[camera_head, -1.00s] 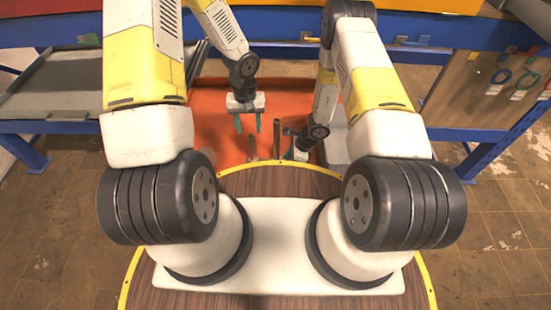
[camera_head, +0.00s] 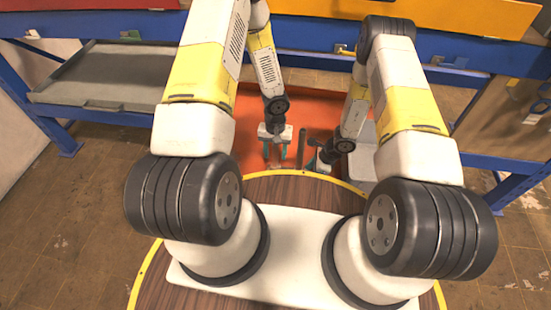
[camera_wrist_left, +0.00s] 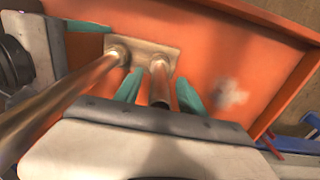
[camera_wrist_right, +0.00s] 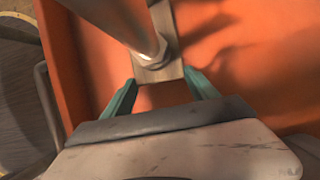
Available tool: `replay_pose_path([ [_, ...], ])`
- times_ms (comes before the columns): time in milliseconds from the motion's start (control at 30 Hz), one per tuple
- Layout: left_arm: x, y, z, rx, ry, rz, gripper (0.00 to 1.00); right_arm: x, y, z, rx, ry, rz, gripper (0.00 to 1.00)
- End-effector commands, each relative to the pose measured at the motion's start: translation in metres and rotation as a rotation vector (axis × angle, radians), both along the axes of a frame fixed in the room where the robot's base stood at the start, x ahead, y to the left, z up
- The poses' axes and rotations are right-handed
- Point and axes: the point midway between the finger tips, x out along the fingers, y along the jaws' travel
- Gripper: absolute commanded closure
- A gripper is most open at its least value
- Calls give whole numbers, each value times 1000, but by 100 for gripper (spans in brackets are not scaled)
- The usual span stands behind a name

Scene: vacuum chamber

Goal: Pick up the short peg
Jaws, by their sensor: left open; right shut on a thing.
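The short peg (camera_wrist_left: 160,88) is a metal tube standing upright on a small tan base plate (camera_wrist_left: 158,50). In the left wrist view it is between the teal fingers of my open left gripper (camera_wrist_left: 158,92), with no clear grip on it. The head view shows this gripper (camera_head: 275,155) pointing down around the short peg (camera_head: 279,157). A longer metal peg (camera_wrist_left: 75,90) stands beside it on the same plate and also shows in the head view (camera_head: 302,148). My right gripper (camera_wrist_right: 160,92) is shut on the base plate (camera_wrist_right: 163,20), close to a peg's foot.
The pegs and plate are inside an orange bin (camera_head: 320,108) with raised walls. The longer peg is close beside my left gripper. A blue-framed bench with a grey tray (camera_head: 105,75) is at the left. Cables hang on a board at the right.

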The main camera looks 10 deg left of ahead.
Motion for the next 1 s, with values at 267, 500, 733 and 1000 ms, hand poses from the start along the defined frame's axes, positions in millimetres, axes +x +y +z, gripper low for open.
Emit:
replay_pose_path([
  [267, 0, 0, -6, 0, 0, 1, 53, 1, 0, 0, 1, -2, -1, 86],
  [500, 0, 0, -6, 0, 0, 1, 92, 1, 0, 0, 1, -2, -1, 86],
  [733, 0, 0, -6, 0, 0, 1, 100, 1, 0, 1, 1, -1, 0, 86],
  [1000, 1, 0, 0, -1, -2, 1, 100, 1, 0, 1, 1, -1, 0, 86],
])
